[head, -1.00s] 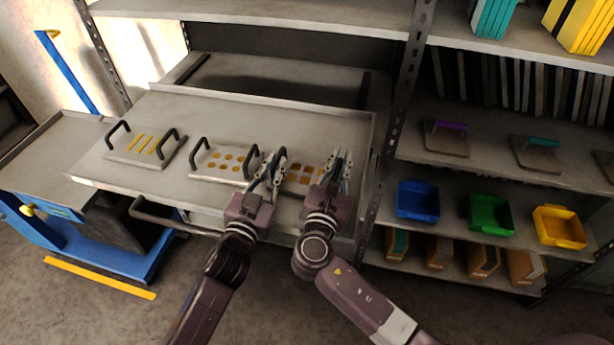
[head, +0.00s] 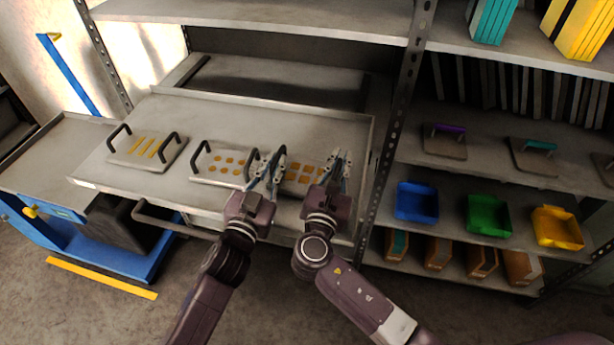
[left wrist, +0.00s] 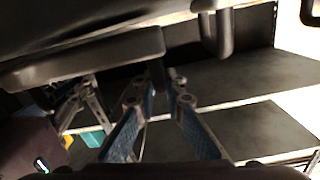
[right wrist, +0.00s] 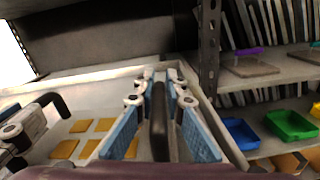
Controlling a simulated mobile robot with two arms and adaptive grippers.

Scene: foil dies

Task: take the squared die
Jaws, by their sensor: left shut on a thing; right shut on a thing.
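The squared die (head: 303,173), a pale plate with orange-yellow squares, is at the right end of the drawer tray, between my two grippers. In the right wrist view its yellow squares (right wrist: 88,136) show to the left of the fingers. My right gripper (head: 338,168) is shut on the die's dark right handle (right wrist: 159,118). My left gripper (head: 268,168) is shut at the die's left handle, which the fingers mostly hide. The left wrist view shows the left fingers (left wrist: 160,92) close together near a grey slab. I cannot tell whether the die touches the tray.
A die with round dots (head: 222,163) lies close left of my left gripper. A die with yellow bars (head: 146,150) lies further left. A metal upright (head: 396,125) stands close right of the tray. Blue (head: 416,203), green (head: 489,216) and yellow (head: 557,228) bins sit beyond it.

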